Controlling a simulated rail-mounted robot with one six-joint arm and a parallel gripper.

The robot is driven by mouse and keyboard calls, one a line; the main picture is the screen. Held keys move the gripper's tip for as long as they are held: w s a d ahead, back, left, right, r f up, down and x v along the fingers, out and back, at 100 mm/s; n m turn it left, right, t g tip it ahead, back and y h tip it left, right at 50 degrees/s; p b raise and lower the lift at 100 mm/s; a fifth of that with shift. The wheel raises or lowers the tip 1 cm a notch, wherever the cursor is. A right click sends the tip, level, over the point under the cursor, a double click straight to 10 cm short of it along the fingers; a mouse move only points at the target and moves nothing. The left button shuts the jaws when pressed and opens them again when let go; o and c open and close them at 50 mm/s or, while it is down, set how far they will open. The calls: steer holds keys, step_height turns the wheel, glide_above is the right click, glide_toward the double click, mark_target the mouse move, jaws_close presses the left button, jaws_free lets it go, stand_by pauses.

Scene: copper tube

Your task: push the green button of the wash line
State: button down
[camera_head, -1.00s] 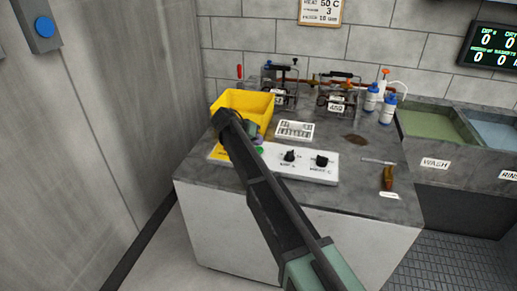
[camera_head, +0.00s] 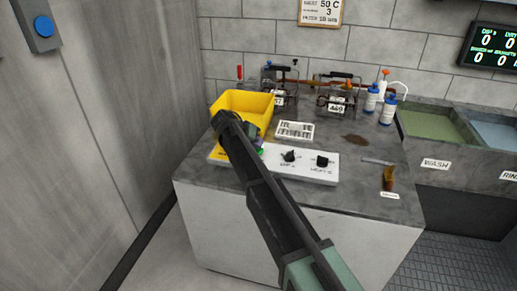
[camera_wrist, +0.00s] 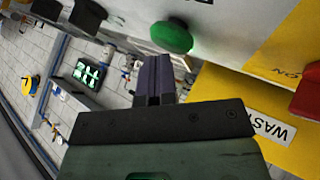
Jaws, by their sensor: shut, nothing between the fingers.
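The green button (camera_wrist: 172,37) is a round domed knob on the white control panel (camera_head: 305,167). It shows clearly in the wrist view, close beyond my fingertips and slightly to their right. My gripper (camera_wrist: 155,72) is shut and empty, its dark fingers pressed together. In the wrist view a small gap seems to lie between the fingertips and the button; I cannot tell whether they touch. In the head view my arm and gripper (camera_head: 258,142) hang over the panel's left end and hide most of the button.
Two black knobs (camera_head: 290,155) (camera_head: 322,161) stand to the right on the panel. A yellow bin (camera_head: 250,101) is behind my gripper. A brush (camera_head: 388,177) lies at the counter's right.

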steer(key=shift+r, duration=0.4)
step_height(320, 180, up, 6)
steer(key=p, duration=0.6)
